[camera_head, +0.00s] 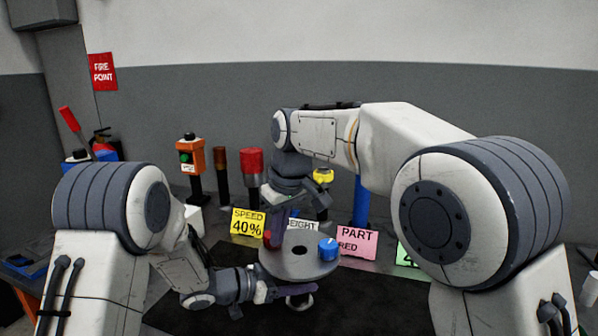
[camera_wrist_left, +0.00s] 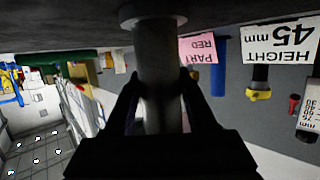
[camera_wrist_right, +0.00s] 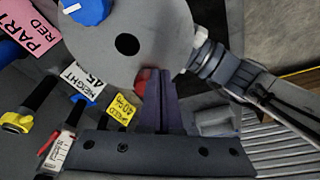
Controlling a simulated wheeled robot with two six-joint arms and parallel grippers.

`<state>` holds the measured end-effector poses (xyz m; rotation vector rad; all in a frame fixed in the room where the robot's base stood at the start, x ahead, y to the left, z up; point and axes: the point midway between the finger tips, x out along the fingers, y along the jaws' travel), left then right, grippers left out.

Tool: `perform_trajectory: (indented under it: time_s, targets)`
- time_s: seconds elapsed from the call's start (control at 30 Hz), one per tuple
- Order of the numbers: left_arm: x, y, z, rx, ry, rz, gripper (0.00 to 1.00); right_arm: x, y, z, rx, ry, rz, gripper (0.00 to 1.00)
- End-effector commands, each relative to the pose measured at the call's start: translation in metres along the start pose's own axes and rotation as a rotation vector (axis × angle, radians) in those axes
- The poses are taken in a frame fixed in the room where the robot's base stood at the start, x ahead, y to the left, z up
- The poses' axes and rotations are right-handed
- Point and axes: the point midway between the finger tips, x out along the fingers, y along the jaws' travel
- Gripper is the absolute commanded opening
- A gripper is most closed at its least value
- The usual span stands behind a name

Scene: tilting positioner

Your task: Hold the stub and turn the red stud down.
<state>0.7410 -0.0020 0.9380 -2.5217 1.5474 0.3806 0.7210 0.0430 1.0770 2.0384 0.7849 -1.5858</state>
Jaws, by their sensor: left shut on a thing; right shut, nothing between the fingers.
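A grey round plate (camera_head: 298,262) with a dark centre hole carries a blue stud (camera_head: 328,249) at its right and a red stud (camera_head: 272,232) at its left rim. In the right wrist view, the red stud (camera_wrist_right: 143,80) is partly hidden behind my fingers. My right gripper (camera_head: 281,230) points down, shut and empty, close beside the red stud; I cannot tell whether they touch. My left gripper (camera_head: 290,293) is below the plate's front edge, shut on the grey stub (camera_wrist_left: 158,75), which the left wrist view shows between its fingers.
Behind the plate stand a yellow "SPEED 40%" card (camera_head: 248,223), a pink "PART RED" card (camera_head: 357,243) and a partly hidden height card (camera_head: 302,224). An orange button box (camera_head: 190,157), a red-topped post (camera_head: 252,160) and a blue post (camera_head: 361,203) stand farther back.

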Motion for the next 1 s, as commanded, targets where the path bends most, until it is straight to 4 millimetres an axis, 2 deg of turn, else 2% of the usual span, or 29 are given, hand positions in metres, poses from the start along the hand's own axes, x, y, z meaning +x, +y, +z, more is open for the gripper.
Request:
perform_trajectory:
  time_s: [0.4, 0.77, 1.0]
  targets:
    - [0.000, 0.001, -0.001, -0.002, 0.003, 0.002, 0.00, -0.046, 0.001, -0.011, 0.000, -0.002, 0.001, 0.00]
    - [0.000, 0.001, -0.001, -0.003, 0.004, 0.002, 0.00, -0.050, 0.001, -0.012, 0.001, -0.004, 0.001, 0.00]
    - [0.000, 0.001, -0.001, -0.003, 0.004, 0.002, 0.00, -0.058, 0.028, -0.017, 0.003, -0.002, 0.002, 0.00]
